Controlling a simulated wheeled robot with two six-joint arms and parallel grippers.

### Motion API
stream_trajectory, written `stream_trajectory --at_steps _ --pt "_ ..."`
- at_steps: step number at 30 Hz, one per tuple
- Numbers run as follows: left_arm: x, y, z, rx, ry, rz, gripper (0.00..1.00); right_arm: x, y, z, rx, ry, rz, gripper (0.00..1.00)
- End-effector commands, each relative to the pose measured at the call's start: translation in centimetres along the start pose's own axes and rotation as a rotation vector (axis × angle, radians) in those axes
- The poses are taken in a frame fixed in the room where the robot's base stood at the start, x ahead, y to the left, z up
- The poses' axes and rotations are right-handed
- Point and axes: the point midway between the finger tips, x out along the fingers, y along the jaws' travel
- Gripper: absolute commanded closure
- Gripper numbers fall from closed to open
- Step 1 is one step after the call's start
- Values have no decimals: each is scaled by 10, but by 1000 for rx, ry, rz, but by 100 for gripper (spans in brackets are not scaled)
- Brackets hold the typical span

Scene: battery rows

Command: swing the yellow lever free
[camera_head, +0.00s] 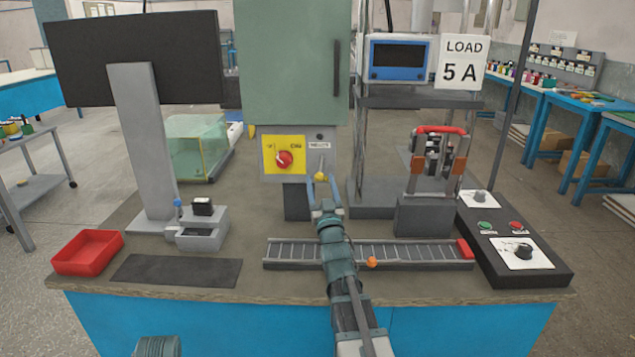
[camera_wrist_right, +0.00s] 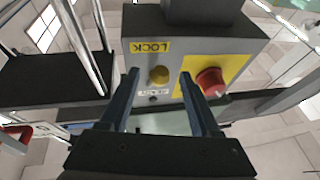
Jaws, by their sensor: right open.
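The yellow lever (camera_head: 320,176) has a thin stem and a yellow knob, and hangs down on the right part of a grey panel under the green cabinet. In the right wrist view its yellow knob (camera_wrist_right: 159,75) shows between a white label and a yellow LOCK label, both upside down. My right gripper (camera_head: 323,189) is open, with its fingers pointing at the panel. In the wrist view the fingers of my right gripper (camera_wrist_right: 160,88) stand one on each side of the knob, with gaps. Whether they reach its depth is unclear. My left gripper is out of view.
A red rotary knob (camera_head: 284,159) on a yellow plate sits just left of the lever; it also shows in the wrist view (camera_wrist_right: 211,82). A ladder-like rack (camera_head: 412,253) lies below my right arm. A red tray (camera_head: 88,252) stands left. A control box (camera_head: 512,240) stands right.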

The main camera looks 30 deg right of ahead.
Motion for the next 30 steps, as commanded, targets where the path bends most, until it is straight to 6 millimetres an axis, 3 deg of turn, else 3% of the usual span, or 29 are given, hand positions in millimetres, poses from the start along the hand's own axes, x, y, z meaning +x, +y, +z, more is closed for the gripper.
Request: stream_trajectory --at_steps 7,18,30 --pt "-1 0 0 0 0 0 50 1 1 0 0 0 0 36" --pt "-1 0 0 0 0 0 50 1 0 0 0 0 0 100" --pt "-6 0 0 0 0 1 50 0 7 -3 -82 -16 -32 100"
